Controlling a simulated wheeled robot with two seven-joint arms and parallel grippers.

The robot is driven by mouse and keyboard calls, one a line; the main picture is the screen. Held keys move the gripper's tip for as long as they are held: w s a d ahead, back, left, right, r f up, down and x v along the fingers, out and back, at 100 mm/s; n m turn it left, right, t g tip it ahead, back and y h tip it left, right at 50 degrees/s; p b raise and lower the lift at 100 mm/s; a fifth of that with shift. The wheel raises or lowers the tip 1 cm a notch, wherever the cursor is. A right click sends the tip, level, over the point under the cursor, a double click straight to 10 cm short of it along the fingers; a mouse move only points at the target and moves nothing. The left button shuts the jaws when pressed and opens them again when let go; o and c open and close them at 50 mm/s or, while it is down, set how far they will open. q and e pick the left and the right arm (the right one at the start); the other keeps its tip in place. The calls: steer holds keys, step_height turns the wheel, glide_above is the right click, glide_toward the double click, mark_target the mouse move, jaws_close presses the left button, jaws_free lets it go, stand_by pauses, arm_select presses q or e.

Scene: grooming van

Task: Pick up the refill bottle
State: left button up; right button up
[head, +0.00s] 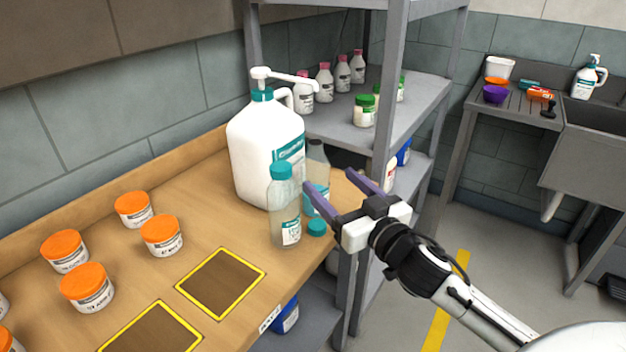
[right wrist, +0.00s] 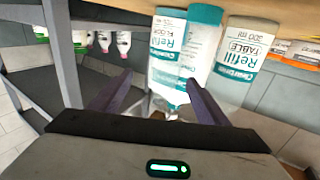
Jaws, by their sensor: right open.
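A clear refill bottle with a teal cap (head: 284,200) stands upright near the right edge of the wooden bench (head: 210,215). My left gripper is not in view.
A large white pump jug (head: 262,150) stands directly behind the bottles. Several orange-lidded jars (head: 162,236) and yellow-framed dark squares (head: 220,282) are on the bench at left. A grey shelf rack (head: 385,110) with bottles stands close beside my right gripper.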

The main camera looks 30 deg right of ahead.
mark_target(323, 176)
steer(key=shift+w+f, duration=0.15)
steer(key=shift+w, duration=1)
steer(key=w, duration=0.1)
steer(key=w+p, duration=0.1)
steer(key=w, duration=0.1)
steer(key=shift+w+a+r, duration=0.15)
steer(key=shift+w+r, duration=0.05)
steer(key=shift+r, duration=0.2)
steer(key=shift+w+f, duration=0.1)
steer(key=shift+w, duration=0.45)
steer(key=c, duration=1.1)
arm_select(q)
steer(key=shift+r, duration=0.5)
arm_select(e)
steer(key=shift+c, duration=0.6)
